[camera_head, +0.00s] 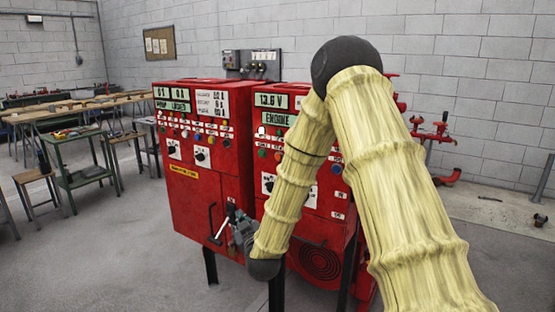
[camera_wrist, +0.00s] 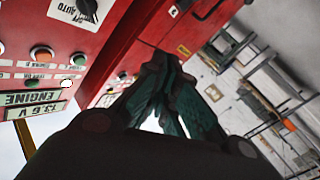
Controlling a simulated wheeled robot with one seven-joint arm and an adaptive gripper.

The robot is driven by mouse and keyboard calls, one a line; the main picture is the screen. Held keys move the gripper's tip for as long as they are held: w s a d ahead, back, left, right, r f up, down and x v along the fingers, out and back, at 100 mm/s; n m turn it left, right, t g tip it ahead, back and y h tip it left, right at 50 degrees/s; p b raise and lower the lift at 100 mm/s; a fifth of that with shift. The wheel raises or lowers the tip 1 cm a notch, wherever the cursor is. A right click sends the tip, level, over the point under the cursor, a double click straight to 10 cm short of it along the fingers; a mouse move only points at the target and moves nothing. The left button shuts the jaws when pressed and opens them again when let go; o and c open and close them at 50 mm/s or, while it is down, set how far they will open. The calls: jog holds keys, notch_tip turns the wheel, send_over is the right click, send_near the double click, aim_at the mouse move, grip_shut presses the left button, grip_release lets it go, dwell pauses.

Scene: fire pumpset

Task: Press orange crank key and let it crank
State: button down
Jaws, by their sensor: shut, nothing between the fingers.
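The red engine panel (camera_head: 272,104) reads "13.6 V ENGINE" and stands right of a second red panel (camera_head: 190,195). In the wrist view the engine panel shows upside down at the left, with an orange-red button (camera_wrist: 41,53), a green button (camera_wrist: 79,59) and a white one (camera_wrist: 66,84). I cannot tell for sure whether the orange-red button is the crank key. My arm hides part of the engine panel in the head view. My gripper (camera_head: 228,222) is low in front of the panels, apart from the buttons. Its fingers (camera_wrist: 160,65) are shut and empty.
The left panel has a dark handle (camera_head: 214,226) close to my gripper. Red pipework (camera_head: 436,140) stands at the right by the grey wall. Workbenches and a green table (camera_head: 84,174) are at the left. The floor between them and the panels is clear.

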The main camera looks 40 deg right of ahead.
jog(key=d+r+t+h, duration=0.1)
jog(key=d+r+h, duration=0.1)
jog(key=r, duration=0.6)
jog(key=w+d+r+m+t+h, duration=0.1)
jog(key=d+r+h, duration=0.1)
jog(key=d+r, duration=0.2)
notch_tip(320, 180, up, 4)
jog(key=shift+w+d+f+t, duration=0.1)
jog(key=shift+w+d+t, duration=0.1)
jog(key=shift+w+t, duration=0.15)
jog(key=shift+w+d+p, duration=0.15)
jog(key=shift+w+d, duration=0.4)
jog(key=shift+d, duration=0.8)
jog(key=shift+w+d+p, duration=0.1)
jog(key=shift+w+d, duration=0.45)
jog(key=shift+d, duration=0.8)
jog(key=shift+w+d+p, duration=0.15)
jog(key=shift+w+d, duration=0.4)
jog(key=shift+d, duration=0.8)
jog(key=shift+w+d, duration=0.3)
jog(key=shift+d, duration=0.45)
jog(key=shift+a, duration=0.15)
jog(key=shift+s+a+b, duration=0.3)
jog(key=shift+a, duration=0.35)
